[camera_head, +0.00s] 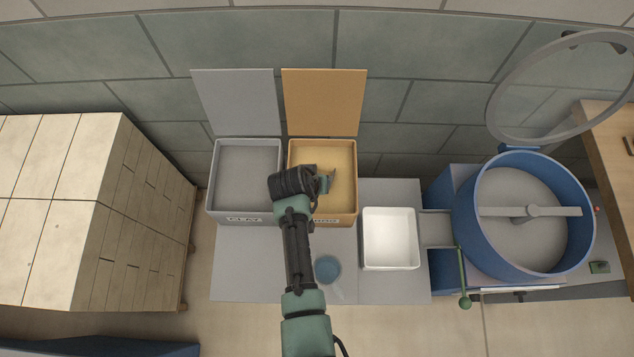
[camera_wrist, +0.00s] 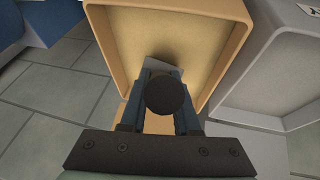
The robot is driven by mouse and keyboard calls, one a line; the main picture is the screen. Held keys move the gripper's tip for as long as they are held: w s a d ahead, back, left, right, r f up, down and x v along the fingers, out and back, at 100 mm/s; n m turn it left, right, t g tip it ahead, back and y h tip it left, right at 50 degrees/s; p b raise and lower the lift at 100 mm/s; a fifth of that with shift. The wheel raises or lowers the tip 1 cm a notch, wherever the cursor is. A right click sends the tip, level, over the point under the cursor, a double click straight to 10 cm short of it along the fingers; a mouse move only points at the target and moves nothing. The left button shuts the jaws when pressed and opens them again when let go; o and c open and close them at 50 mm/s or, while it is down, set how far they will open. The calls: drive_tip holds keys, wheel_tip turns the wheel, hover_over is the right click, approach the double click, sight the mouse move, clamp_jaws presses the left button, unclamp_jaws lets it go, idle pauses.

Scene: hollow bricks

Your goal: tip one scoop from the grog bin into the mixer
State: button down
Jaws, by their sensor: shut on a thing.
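The orange bin (camera_head: 349,205) stands open with its lid up against the wall; its front label is partly hidden by my arm. Pale tan material (camera_head: 343,160) lies inside. My gripper (camera_head: 325,184) is over this bin, shut on a scoop, whose dark round handle end (camera_wrist: 168,95) sits between the fingers in the wrist view. A small grey part of the scoop (camera_wrist: 176,65) shows beyond it against the tan material; whether it holds any is hidden. The blue mixer (camera_head: 463,222) at the right has its round lid (camera_head: 497,105) raised and a bar across its pale interior.
A grey bin (camera_head: 216,200) stands open, left of the orange one. A white tray (camera_head: 390,267) sits between the orange bin and mixer. A blue round thing (camera_head: 327,268) lies in front of the bins. Stacked pale blocks (camera_head: 75,215) stand at left. A green-knobbed lever (camera_head: 464,302) fronts the mixer.

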drive_tip(key=shift+a+b+x, duration=0.2)
drive_tip(key=shift+b+x, duration=0.65)
drive_tip(key=shift+x, duration=0.15)
drive_tip(key=shift+s+f+b, duration=0.2)
drive_tip(key=shift+f+b, duration=0.1)
drive_tip(key=t+b, duration=0.3)
drive_tip(key=shift+s+f+h, duration=0.1)
drive_tip(key=shift+f+h, duration=0.15)
drive_tip(key=shift+h, duration=0.15)
drive_tip(key=shift+b, duration=0.5)
drive_tip(key=shift+s+a+r+t+b, duration=0.1)
drive_tip(key=shift+s+r+t+b, duration=0.2)
drive_tip(key=shift+r+t+b, duration=0.4)
drive_tip(key=r+t+b, duration=0.1)
drive_tip(key=r+t+h+b, duration=0.1)
drive_tip(key=b, duration=0.1)
drive_tip(key=shift+s+a+r, duration=0.1)
drive_tip(key=shift+s+r, duration=0.15)
drive_tip(key=shift+s, duration=0.15)
drive_tip(key=shift+t, duration=0.9)
drive_tip(key=shift+s+a+r+b, duration=0.15)
drive_tip(key=shift+s+r, duration=0.1)
drive_tip(key=shift+r, duration=0.8)
drive_tip(key=shift+s+r+b, duration=0.2)
drive_tip(key=shift+s+r, duration=0.05)
drive_tip(key=shift+r, duration=0.8)
drive_tip(key=shift+s+a+r+b, duration=0.15)
drive_tip(key=shift+s+r, duration=0.1)
drive_tip(key=shift+r, duration=0.8)
